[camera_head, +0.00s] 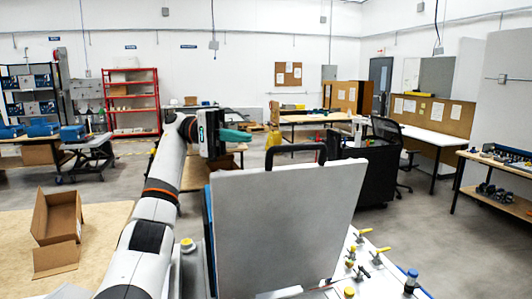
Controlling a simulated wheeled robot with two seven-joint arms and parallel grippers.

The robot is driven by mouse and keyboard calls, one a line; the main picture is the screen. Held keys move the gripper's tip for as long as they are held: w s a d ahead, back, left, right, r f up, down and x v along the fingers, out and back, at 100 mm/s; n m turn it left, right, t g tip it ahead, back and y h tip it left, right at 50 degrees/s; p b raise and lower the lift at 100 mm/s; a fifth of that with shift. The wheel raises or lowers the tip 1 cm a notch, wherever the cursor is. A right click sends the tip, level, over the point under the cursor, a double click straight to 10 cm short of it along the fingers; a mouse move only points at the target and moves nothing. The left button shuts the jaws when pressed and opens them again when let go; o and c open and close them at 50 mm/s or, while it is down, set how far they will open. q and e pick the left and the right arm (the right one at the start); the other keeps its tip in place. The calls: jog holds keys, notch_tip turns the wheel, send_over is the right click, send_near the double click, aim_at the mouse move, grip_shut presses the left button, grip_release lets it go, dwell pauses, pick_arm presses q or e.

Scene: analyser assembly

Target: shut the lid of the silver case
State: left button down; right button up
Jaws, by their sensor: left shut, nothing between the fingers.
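The lid (285,225) of the silver case stands raised, nearly upright, as a broad grey panel in the middle foreground of the head view. A black handle (296,150) sits along its top edge. A strip of blue shows at its left side; the inside of the case is mostly hidden behind the panel. My left arm rises along the lid's left side. My left gripper (240,136), with teal fingers, is shut and empty above the lid's upper left corner, pointing right and apart from the handle in the picture. My right gripper is out of view.
Several valves with yellow handles (375,251) and a blue-capped fitting (411,280) stand on the white surface right of the lid. An open cardboard box (57,220) lies on the wooden table (105,225) at left. The air above the lid looks clear.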

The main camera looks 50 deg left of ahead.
aim_at(286, 147)
pick_arm(q)
jog(key=d+p, duration=0.1)
jog(key=d, duration=0.8)
jog(key=shift+s+p, duration=0.15)
jog(key=shift+p, duration=0.25)
jog(key=shift+d, duration=0.1)
jog(key=shift+d, duration=0.1)
